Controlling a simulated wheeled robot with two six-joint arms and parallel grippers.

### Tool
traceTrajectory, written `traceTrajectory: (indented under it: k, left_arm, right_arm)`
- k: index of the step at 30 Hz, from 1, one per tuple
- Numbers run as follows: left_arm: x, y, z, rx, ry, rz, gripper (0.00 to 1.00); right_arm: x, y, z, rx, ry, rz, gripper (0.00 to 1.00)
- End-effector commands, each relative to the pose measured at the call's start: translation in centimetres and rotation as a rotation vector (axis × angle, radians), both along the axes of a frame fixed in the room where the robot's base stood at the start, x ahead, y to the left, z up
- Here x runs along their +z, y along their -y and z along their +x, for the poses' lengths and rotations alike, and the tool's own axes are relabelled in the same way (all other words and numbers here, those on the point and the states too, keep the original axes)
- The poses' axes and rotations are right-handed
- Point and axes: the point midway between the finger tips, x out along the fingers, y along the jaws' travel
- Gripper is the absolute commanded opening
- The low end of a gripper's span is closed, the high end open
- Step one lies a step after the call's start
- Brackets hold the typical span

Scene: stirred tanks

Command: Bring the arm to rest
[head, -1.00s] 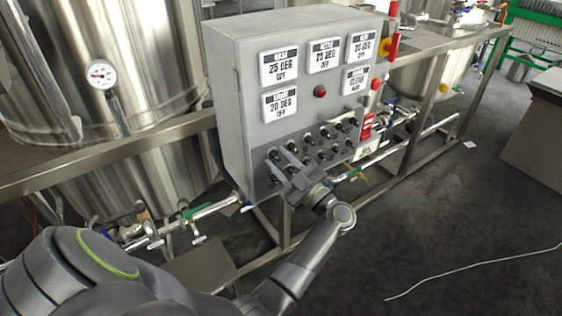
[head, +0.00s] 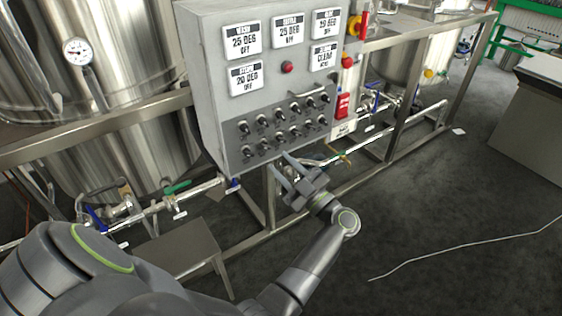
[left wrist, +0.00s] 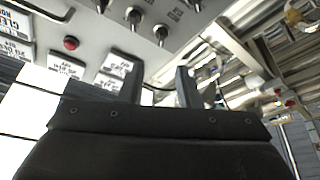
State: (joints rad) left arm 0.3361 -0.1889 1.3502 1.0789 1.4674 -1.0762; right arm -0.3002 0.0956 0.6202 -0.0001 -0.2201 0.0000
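My left arm (head: 305,268) comes in from the lower left and bends up at the elbow. My left gripper (head: 280,161) is just below the lower edge of the grey control panel (head: 207,112) in the head view. Its two fingers are apart with nothing between them. In the left wrist view the left gripper (left wrist: 160,82) shows both fingers spread, with the panel's face (left wrist: 105,45) behind them. No object is held. My right gripper is not in view.
The panel bears rows of black switches (head: 268,129), white displays (head: 241,41) and a red lamp (head: 287,67). Steel tanks (head: 120,50) stand behind a metal frame (head: 399,123). A low metal step (head: 165,250) is below. Dark floor at right is open, with a thin white line (head: 465,246).

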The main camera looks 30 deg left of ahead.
Motion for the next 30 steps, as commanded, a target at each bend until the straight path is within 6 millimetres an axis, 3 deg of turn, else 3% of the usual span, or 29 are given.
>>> traceTrajectory:
  k: [4, 12, 17, 20, 23, 26, 30]
  left_arm:
    - [-0.1, 0.0, 0.0, 0.001, 0.0, 0.001, 0.31]
    - [0.0, 0.0, 0.0, 0.0, 0.0, 0.0, 0.31]
    - [-0.3, 0.0, 0.1, -0.013, -0.007, 0.013, 0.31]
    - [-1.6, 0.0, 0.7, -0.083, -0.044, 0.066, 0.31]
    - [-4.6, 0.4, 1.9, -0.23, -0.129, 0.152, 0.31]
    - [-9.7, 1.3, 2.7, -0.435, -0.265, 0.223, 0.31]
    - [-19.4, 2.7, 1.8, -0.729, -0.509, 0.225, 0.31]
  right_arm:
    - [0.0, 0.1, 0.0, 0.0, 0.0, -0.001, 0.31]
    - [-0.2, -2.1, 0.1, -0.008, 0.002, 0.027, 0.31]
    - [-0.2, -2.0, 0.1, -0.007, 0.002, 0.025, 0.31]
    - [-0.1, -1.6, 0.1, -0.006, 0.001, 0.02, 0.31]
    - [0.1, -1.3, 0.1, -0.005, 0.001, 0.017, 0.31]
    - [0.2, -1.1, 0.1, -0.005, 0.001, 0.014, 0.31]
    - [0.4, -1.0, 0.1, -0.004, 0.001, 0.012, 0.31]
